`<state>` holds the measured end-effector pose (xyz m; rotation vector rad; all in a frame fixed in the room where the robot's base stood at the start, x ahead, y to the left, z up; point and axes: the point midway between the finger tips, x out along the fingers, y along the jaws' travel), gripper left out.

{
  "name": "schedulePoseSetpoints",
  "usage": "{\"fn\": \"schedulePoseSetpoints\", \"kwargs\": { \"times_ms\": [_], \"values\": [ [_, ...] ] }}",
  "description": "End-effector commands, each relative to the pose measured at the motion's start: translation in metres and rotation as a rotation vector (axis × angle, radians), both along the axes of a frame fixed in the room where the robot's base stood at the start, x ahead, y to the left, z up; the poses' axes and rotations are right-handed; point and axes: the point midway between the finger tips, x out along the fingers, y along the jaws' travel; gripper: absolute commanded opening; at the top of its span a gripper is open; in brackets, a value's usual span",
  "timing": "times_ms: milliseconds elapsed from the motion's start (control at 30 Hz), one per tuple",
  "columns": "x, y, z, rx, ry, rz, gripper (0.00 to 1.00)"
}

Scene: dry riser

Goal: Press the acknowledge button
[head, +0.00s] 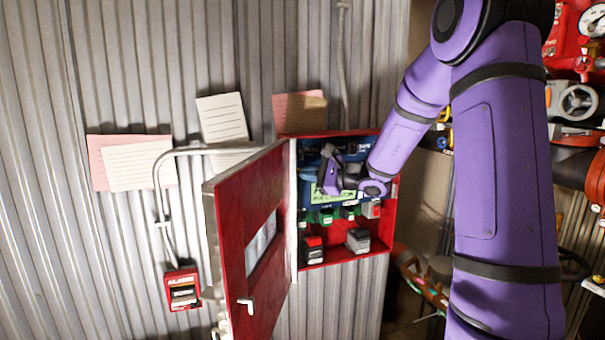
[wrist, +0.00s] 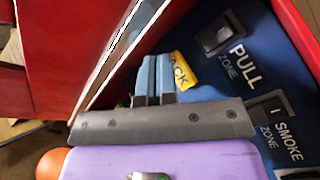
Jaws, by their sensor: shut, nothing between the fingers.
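The blue alarm panel (wrist: 250,70) sits inside an open red cabinet (head: 345,262). A yellow label (wrist: 182,70) reading "ACK" shows on the panel in the wrist view, right beside my fingers. The acknowledge button itself does not show; the fingers may hide it. My gripper (wrist: 157,60) is shut and empty, its blue fingertips over the panel just left of the label. I cannot tell whether they touch the panel. In the head view my gripper (head: 326,176) reaches into the upper cabinet and covers part of the panel.
The red cabinet door (head: 250,240) stands open to the left. Rocker switches marked "PULL ZONE" (wrist: 215,38) and "SMOKE ZONE" (wrist: 268,108) lie right of my fingers. A red call point (head: 183,289) is on the corrugated wall. Red pipework and a valve wheel (head: 578,101) stand at right.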

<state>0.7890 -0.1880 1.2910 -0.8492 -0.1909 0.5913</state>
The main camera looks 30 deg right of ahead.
Motion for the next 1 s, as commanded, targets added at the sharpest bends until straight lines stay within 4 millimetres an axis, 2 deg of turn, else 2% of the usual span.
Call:
{"fn": "schedulePoseSetpoints", "kwargs": {
  "times_ms": [567,1000],
  "values": [
    [0.0002,0.0000,0.0000,0.000,0.000,0.000,0.00],
    [0.0084,-0.0018,0.0004,0.000,0.000,0.000,0.00]
  ]
}}
